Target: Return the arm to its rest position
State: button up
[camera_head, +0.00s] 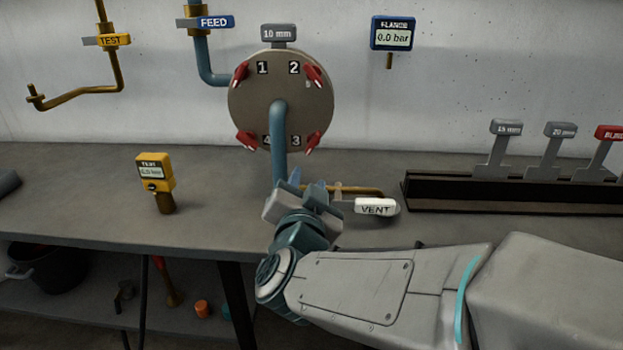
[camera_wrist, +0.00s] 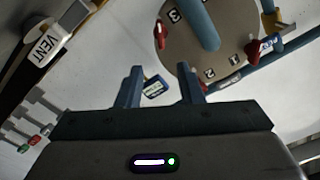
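My gripper (camera_head: 316,187) is above the bench, in front of the blue pipe under the round flange (camera_head: 280,90). In the wrist view my gripper (camera_wrist: 160,78) shows two blue fingers spread apart, with nothing between them but the distant blue gauge. The white VENT handle (camera_head: 375,207) is just right of my gripper in the head view, and it also shows at the upper left of the wrist view (camera_wrist: 42,46). I cannot tell whether my gripper touches the handle. My arm reaches in from the lower right.
The yellow test gauge (camera_head: 155,172) stands on the bench (camera_head: 90,195) at the left. A dark rack (camera_head: 480,194) with several tagged plates is at the right. The blue flange gauge (camera_head: 394,35) is on the wall. The FEED (camera_head: 215,22) and TEST (camera_head: 112,40) valves are upper left.

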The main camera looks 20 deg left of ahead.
jog(key=w+d+r+n+g+y+p, duration=0.1)
jog(key=d+r+n+g+p, duration=0.15)
jog(key=d+p, duration=0.3)
jog(key=w+d+r+n+g+y+p, duration=0.1)
jog(key=d+r+n+g+p, duration=0.1)
jog(key=d+g+p, duration=0.3)
jog(key=s+d+g+h+p, duration=0.3)
jog(key=s+d+p, duration=0.2)
jog(key=d, duration=0.5)
jog(key=s+d+m+g+h+p, duration=0.1)
jog(key=s+d+g+h+p, duration=0.2)
jog(key=s+d, duration=0.6)
jog(key=shift+s+d+r+g+p, duration=0.3)
jog(key=shift+d+g+p, duration=0.45)
jog(key=shift+p, duration=0.4)
jog(key=shift+w+a, duration=0.1)
